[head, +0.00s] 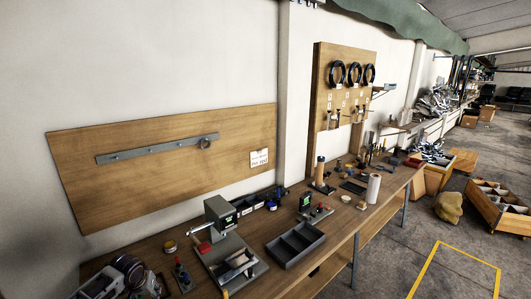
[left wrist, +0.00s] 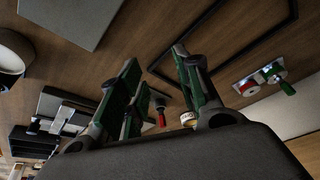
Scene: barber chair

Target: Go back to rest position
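My left gripper (left wrist: 155,62) shows in the left wrist view with its two green-padded fingers spread apart. Nothing is held between them. A small tool with a red handle (left wrist: 161,117) shows beyond the gap, apart from the fingers as far as I can tell. In the head view I cannot make out either gripper for sure; a dark and silver mechanical shape (head: 130,272) sits at the lower left, and I cannot tell what it is. My right gripper is not in view.
A long wooden workbench (head: 335,226) runs along the wall. It carries a grey divided tray (head: 295,245), a grey bench machine (head: 221,215), a paper roll (head: 373,188) and small tools. A tool board (head: 318,90) stands behind. Open floor (head: 395,245) with yellow lines lies to the right.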

